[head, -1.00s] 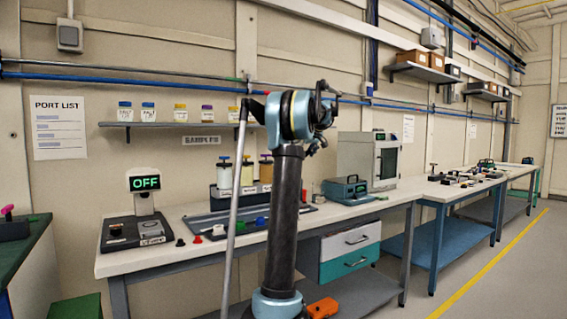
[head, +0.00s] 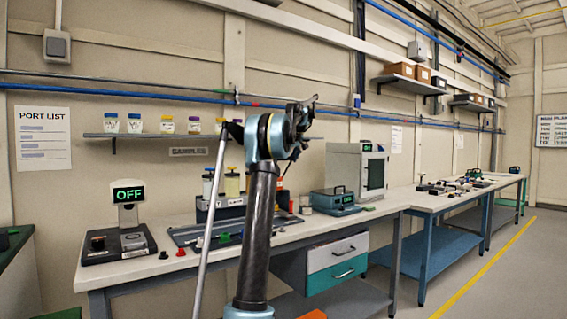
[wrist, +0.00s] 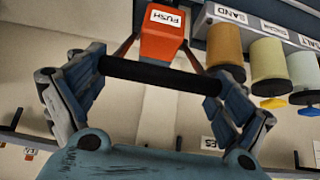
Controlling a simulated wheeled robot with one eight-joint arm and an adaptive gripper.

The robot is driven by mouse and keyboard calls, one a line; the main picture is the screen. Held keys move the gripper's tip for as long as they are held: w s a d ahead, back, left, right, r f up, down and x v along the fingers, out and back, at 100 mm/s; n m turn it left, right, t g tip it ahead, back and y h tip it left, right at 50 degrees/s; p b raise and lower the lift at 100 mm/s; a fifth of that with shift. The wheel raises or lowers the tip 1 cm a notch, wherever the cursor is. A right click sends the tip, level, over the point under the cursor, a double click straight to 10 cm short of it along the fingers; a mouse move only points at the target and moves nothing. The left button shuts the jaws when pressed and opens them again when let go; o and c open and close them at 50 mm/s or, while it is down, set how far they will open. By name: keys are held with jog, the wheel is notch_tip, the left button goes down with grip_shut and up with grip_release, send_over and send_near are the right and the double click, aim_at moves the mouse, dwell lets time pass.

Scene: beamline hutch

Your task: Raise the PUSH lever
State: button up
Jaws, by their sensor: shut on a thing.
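In the wrist view, the PUSH lever (wrist: 160,75) is a black bar carried on red side arms. The arms run back to an orange housing (wrist: 162,40) with a white PUSH label, which appears upside down. My gripper (wrist: 156,72) is shut on the black bar, with one finger toward each end of it. In the head view, my arm stands in front of the bench, and I cannot make out the lever or my fingertips behind it.
Sand and salt dispensers (wrist: 224,40) hang close to the right of the housing in the wrist view. The bench (head: 130,268) holds an OFF display unit (head: 128,194), small knobs and a teal box (head: 334,201). A shelf (head: 150,136) carries jars above it.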

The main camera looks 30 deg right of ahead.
jog(key=shift+w+r, duration=0.1)
jog(key=o, duration=1.2)
jog(key=v, duration=1.1)
jog(key=shift+s+r, duration=0.25)
jog(key=shift+r, duration=0.1)
jog(key=shift+d, duration=0.1)
